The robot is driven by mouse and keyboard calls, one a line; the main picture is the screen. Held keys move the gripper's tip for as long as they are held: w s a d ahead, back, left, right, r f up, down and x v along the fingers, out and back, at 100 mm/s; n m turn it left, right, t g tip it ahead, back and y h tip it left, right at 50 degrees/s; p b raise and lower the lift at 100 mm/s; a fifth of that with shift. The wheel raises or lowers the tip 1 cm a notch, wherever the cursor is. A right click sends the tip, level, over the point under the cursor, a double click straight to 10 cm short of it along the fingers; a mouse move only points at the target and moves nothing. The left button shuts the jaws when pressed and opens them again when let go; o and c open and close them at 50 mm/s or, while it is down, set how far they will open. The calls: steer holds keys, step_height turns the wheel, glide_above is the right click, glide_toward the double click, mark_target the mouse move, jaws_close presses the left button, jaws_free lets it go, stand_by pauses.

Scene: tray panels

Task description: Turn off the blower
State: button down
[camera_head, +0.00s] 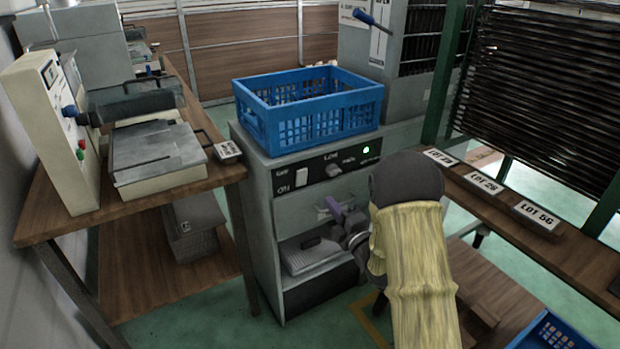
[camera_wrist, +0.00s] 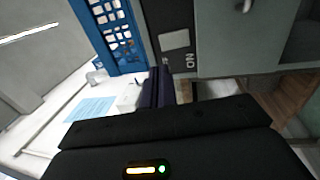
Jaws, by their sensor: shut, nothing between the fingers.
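The blower is a grey cabinet (camera_head: 258,190) with a black control panel (camera_head: 318,178) across its upper front. A white rocker switch (camera_head: 302,177) sits at the panel's left, with small lettering beside it. A grey knob (camera_head: 334,170) is at the middle, and a green lamp (camera_head: 366,149) glows at the right. My gripper (camera_head: 330,207) is shut and empty, in front of the cabinet just below the panel, right of and lower than the switch. In the wrist view the closed dark fingers (camera_wrist: 156,88) point toward the panel, apart from the pale switch (camera_wrist: 174,40) and its "ON" label.
A blue crate (camera_head: 312,127) sits on the cabinet top, above the panel. A wooden bench with a cream machine (camera_head: 62,140) stands at left. A shelf with lot labels (camera_head: 483,182) and a black rack (camera_head: 535,90) are at right.

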mark_target(305, 170)
steer(key=b+x, duration=0.1)
steer(key=x, duration=1.1)
steer(key=shift+w+a, duration=0.1)
